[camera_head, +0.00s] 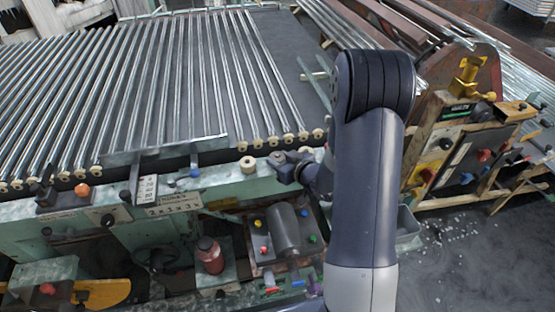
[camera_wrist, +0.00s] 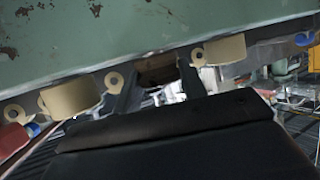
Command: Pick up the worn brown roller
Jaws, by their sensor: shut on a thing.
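My gripper (camera_head: 279,161) is at the front edge of the green bench in the head view, beside a cream roller. In the wrist view its two dark fingers (camera_wrist: 158,82) stand on either side of a dark brown thing (camera_wrist: 155,75), which looks like the worn brown roller, and are shut on it. Much of this roller is hidden by the fingers and shadow. In the head view I cannot make it out clearly behind my gripper.
A cream roller (camera_head: 248,165) sits on the bench edge (camera_head: 215,178) left of my gripper. Cream rollers also show on both sides in the wrist view (camera_wrist: 70,97). Glass tubes (camera_head: 150,80) lie behind.

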